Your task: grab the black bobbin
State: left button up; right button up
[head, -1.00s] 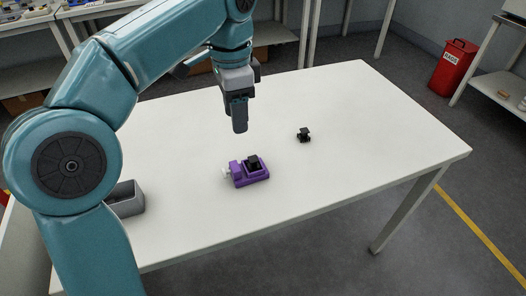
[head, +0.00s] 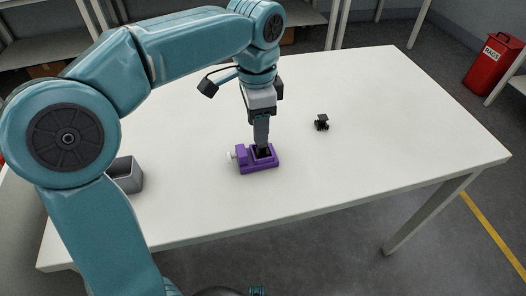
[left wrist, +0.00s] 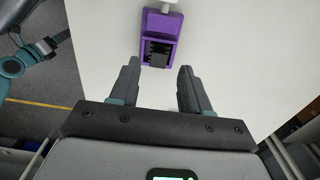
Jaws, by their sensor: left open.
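A purple fixture (head: 243,159) with a white knob on its left side stands on the white table. A black piece (left wrist: 158,52) sits in its pocket. A second small black piece (head: 321,122) lies on the table to the right and farther back. I cannot tell for sure which of the two is the bobbin. My left gripper (head: 262,146) points down at the fixture's pocket and hides part of the black piece there. In the left wrist view its fingers (left wrist: 159,68) are apart and empty, with the fixture's pocket just beyond the fingertips.
A grey open bin (head: 126,175) stands at the table's left, partly behind my left arm. A red bin (head: 492,65) stands on the floor at the far right.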

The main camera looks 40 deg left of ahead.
aim_at(262, 149)
pick_arm(q)
notch_tip(262, 149, down, 5)
jog(key=shift+w+d+f+b, duration=0.1)
jog(key=shift+w+f+b, duration=0.1)
jog(key=shift+b, duration=0.85)
grip_shut()
